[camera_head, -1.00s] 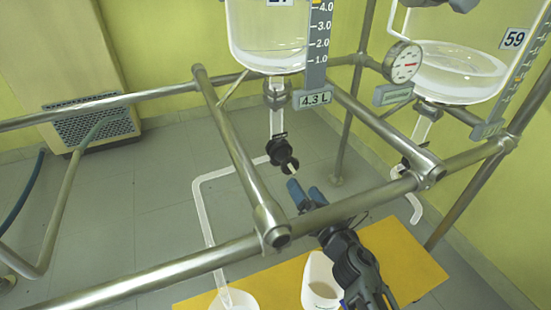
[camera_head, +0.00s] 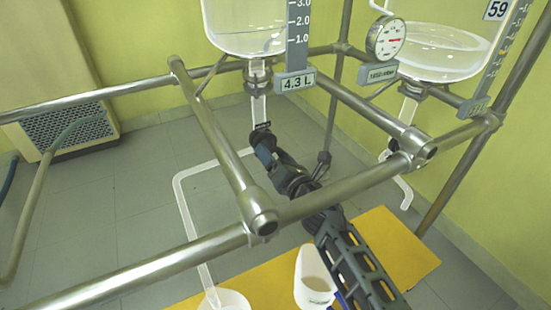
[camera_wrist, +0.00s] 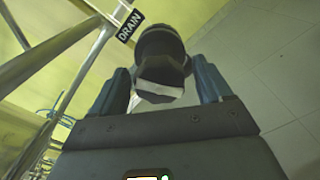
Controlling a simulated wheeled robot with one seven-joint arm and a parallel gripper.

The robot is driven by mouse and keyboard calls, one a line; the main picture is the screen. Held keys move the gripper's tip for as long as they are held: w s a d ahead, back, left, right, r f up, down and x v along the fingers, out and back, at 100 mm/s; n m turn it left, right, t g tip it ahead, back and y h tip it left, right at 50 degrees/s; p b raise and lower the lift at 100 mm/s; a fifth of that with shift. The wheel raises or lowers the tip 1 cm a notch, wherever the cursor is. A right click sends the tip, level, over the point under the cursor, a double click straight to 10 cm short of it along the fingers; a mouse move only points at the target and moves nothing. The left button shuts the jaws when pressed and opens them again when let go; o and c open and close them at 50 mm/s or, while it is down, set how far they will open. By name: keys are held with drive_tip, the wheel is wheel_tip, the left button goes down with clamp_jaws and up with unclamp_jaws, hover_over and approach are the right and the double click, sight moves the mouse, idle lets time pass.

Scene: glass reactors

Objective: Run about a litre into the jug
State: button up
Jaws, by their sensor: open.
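The glass reactor (camera_head: 245,35) on the left holds clear liquid, and its display (camera_head: 295,82) reads 4.3 L. Below it is the drain valve, mostly hidden by my gripper (camera_head: 266,150) in the head view. In the wrist view the black valve knob (camera_wrist: 162,60) with a pale edge sits between the two blue fingers of my gripper (camera_wrist: 163,82), which are open around it. A DRAIN label (camera_wrist: 130,26) is beside it. A clear drain tube (camera_head: 190,220) runs left and down into a white vessel (camera_head: 225,301). A white jug (camera_head: 314,280) stands to its right.
Both vessels stand on a yellow surface (camera_head: 390,245). Steel frame rails (camera_head: 215,150) cross in front of and beside my arm. A second reactor (camera_head: 435,55), numbered 59, with a pressure gauge (camera_head: 386,37) is at the right. The floor at the left is open.

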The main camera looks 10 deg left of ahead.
drive_tip(key=c, duration=1)
drive_tip(key=shift+m, duration=0.3)
drive_tip(key=m+p, duration=0.1)
drive_tip(key=m, duration=0.4)
drive_tip(key=m+p, duration=0.2)
drive_tip(key=m, duration=0.3)
drive_tip(key=shift+m, duration=0.3)
drive_tip(key=m+p, duration=0.1)
drive_tip(key=m, duration=0.4)
drive_tip(key=shift+m, duration=0.3)
drive_tip(key=m+p, duration=0.1)
drive_tip(key=m, duration=0.4)
drive_tip(key=shift+c, duration=0.2)
drive_tip(key=shift+m, duration=0.4)
